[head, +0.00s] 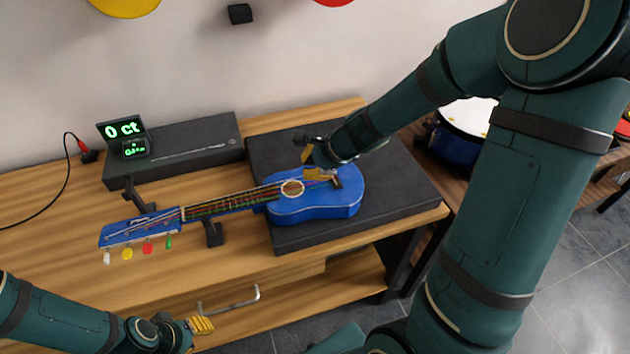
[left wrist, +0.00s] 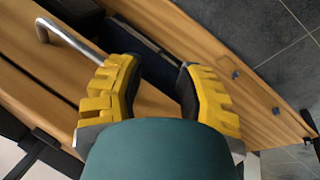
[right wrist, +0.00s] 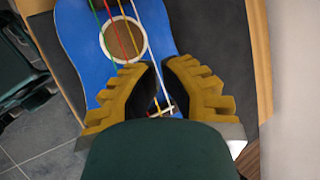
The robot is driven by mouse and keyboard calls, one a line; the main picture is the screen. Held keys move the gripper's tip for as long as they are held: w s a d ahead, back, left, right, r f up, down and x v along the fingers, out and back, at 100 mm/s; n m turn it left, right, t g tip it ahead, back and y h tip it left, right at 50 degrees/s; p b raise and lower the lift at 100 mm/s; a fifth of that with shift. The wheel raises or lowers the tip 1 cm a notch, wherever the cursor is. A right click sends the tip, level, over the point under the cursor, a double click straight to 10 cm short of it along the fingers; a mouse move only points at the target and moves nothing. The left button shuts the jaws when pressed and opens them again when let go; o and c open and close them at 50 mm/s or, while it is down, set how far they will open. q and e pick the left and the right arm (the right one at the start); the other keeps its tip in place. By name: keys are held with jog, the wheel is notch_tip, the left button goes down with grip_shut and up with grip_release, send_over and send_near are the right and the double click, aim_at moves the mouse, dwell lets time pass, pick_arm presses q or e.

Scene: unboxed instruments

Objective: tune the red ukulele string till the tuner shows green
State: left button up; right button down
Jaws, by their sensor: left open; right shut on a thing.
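The blue ukulele (head: 320,205) lies with its body on a dark mat and its neck toward the left. White, yellow, red (head: 147,248) and green pegs hang from its headstock (head: 140,232). The red string (right wrist: 124,30) crosses the sound hole. The tuner (head: 122,128) shows "0 ct" in green. My right gripper (head: 312,160) is over the body by the bridge, its fingers (right wrist: 162,72) close together around the white string's line; what they hold is hidden. My left gripper (head: 200,325) is open and empty, below the table's front edge, with its fingers (left wrist: 157,75) apart.
The dark mat (head: 400,190) covers the table's right part. Stands (head: 213,234) support the neck. A long dark box (head: 180,145) lies behind the neck. A metal drawer handle (head: 230,303) is near my left gripper. A blue drum (head: 455,140) stands at right.

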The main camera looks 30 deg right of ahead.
dwell(0.7)
jog(key=shift+f, duration=0.45)
jog(key=shift+f, duration=0.25)
dwell(0.4)
jog(key=shift+r, duration=0.1)
pick_arm(q)
jog(key=shift+r+p, duration=0.65)
pick_arm(e)
jog(key=shift+r, duration=0.65)
